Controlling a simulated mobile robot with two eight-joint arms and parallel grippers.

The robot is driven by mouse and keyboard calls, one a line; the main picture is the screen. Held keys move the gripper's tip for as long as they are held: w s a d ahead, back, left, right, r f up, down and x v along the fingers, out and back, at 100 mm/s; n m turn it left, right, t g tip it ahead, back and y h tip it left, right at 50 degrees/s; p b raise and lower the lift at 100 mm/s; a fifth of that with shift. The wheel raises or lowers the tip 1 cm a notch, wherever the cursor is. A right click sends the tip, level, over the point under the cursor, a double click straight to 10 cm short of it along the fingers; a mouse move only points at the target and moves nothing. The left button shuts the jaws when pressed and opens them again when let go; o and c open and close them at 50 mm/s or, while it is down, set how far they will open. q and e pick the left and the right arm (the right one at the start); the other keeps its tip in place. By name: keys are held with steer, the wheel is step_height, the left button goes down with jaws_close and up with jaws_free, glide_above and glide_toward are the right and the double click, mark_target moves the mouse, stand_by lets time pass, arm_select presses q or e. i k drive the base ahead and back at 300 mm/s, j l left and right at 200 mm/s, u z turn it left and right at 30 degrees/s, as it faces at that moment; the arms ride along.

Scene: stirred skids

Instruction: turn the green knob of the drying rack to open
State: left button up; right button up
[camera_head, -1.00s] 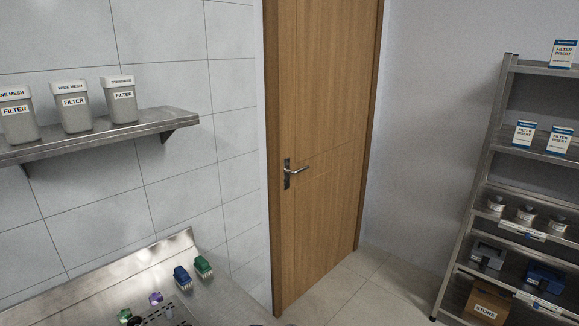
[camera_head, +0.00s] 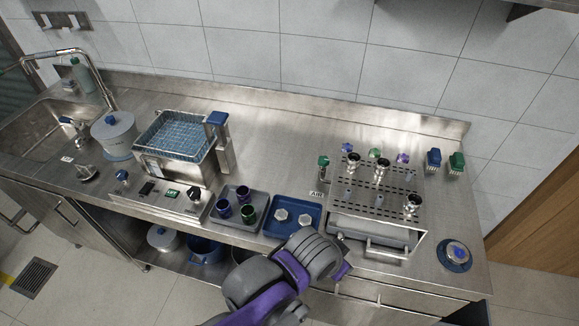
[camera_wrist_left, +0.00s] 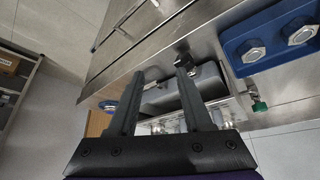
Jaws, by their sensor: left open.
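The drying rack (camera_head: 340,205) is a perforated steel stand at the right of the counter, with a handled front. A green knob (camera_head: 323,161) stands at its left back corner, above an AIR label; a green knob also shows in the left wrist view (camera_wrist_left: 259,106). Another green top (camera_head: 375,152) is behind the rack. My left arm reaches up from the bottom in the head view, its hand in front of the rack's left part. In the left wrist view my left gripper (camera_wrist_left: 161,72) is open and empty, apart from the green knob. My right gripper is not in view.
A blue tray (camera_head: 270,228) with two hex pieces and a grey tray (camera_head: 216,214) with cups lie left of the rack. Metal cups stand on the rack. Blue and green brushes (camera_head: 433,160) are behind right. A round blue-based device (camera_head: 456,256) sits at right.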

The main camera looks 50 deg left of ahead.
mark_target(323, 161)
steer(key=u, duration=1.4)
